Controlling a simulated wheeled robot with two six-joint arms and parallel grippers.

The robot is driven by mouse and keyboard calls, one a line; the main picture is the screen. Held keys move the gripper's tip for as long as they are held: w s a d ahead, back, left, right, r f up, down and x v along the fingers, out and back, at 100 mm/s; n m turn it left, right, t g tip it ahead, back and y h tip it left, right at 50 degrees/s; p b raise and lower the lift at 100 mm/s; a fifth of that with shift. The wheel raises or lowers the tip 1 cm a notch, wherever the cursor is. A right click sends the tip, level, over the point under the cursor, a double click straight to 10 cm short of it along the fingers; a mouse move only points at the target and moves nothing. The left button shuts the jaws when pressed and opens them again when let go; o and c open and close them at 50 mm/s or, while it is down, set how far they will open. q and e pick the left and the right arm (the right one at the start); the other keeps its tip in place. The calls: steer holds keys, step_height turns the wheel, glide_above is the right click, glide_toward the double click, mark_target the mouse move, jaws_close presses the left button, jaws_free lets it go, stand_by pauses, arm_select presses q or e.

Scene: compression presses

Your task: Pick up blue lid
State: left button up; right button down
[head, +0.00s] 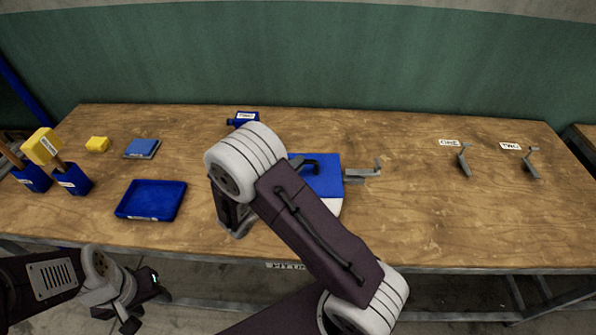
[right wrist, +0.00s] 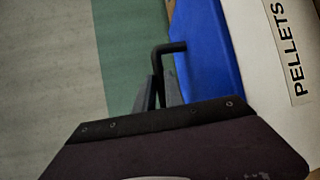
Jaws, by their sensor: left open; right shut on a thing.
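The blue lid (head: 326,178) lies on a white box (head: 329,207) near the middle of the table. It has a black bent handle (head: 312,162) on top. In the right wrist view the blue lid (right wrist: 212,50) fits against the white box labelled PELLETS (right wrist: 262,70). My right gripper (right wrist: 161,88) is shut on the lid's black handle (right wrist: 172,47). In the head view my right forearm hides most of that gripper and the lid's left part. My left gripper (head: 147,302) is open and empty, low in front of the table's front edge.
A grey metal piece (head: 365,173) stands right of the box. Grey levers (head: 464,162) stand right. Front-right table is clear.

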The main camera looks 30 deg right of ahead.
step_height(320, 180, up, 4)
steer(key=shift+r, duration=0.15)
steer(key=s+d+r+b, duration=0.4)
steer(key=s+r+b, duration=0.2)
steer(key=s, duration=0.5)
steer(key=b, duration=0.2)
steer(key=shift+r+b, duration=0.35)
